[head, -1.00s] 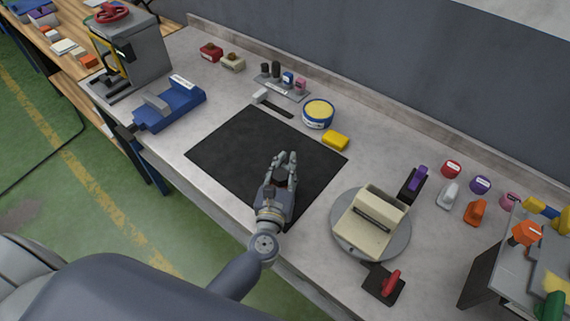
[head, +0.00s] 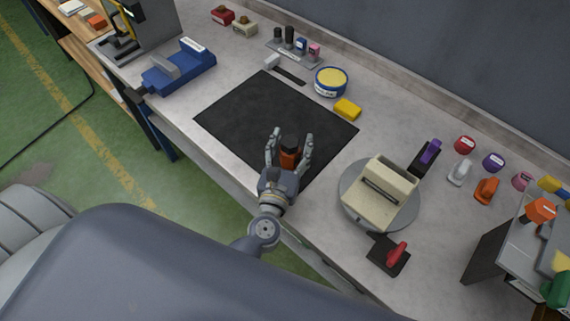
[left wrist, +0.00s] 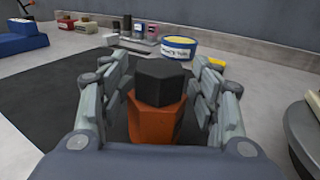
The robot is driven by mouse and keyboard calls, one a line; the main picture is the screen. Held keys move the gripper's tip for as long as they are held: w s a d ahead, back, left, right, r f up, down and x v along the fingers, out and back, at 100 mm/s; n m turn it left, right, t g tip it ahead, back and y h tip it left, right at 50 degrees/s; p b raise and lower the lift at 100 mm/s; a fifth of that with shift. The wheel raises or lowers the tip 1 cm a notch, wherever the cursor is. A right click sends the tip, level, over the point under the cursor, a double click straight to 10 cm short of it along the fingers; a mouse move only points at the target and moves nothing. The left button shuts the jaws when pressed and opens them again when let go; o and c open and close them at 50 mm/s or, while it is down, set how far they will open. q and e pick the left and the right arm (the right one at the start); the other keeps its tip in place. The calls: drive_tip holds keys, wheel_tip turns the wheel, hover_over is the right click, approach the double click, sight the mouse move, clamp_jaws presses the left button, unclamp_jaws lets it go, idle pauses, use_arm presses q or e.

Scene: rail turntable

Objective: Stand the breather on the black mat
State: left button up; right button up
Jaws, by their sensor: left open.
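The breather (head: 289,158), an orange body with a black faceted cap, stands upright on the front part of the black mat (head: 245,110). It also shows in the left wrist view (left wrist: 155,125), between the fingers. My left gripper (head: 290,139) is open, with a finger on each side of the breather. In the left wrist view, gaps show between the fingers (left wrist: 162,75) and the black cap. The breather's base is hidden by the palm. My right gripper is not in view.
A yellow block (head: 347,109) and a round yellow-topped tin (head: 331,82) lie behind the mat. A turntable (head: 350,207) bearing a cream block (head: 380,193) stands to the right. A blue fixture (head: 180,68) is at the left. Much of the mat is clear.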

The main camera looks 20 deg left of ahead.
sight(289, 155)
use_arm(q)
drive_tip(key=s, duration=0.2)
drive_tip(key=s+b, duration=0.1)
drive_tip(key=s, duration=0.1)
drive_tip(key=s+d+b, duration=0.1)
drive_tip(key=s, duration=0.1)
drive_tip(key=shift+s+f, duration=0.1)
drive_tip(key=shift+s, duration=0.2)
drive_tip(key=shift+s+r, duration=0.2)
drive_tip(key=shift+s, duration=0.5)
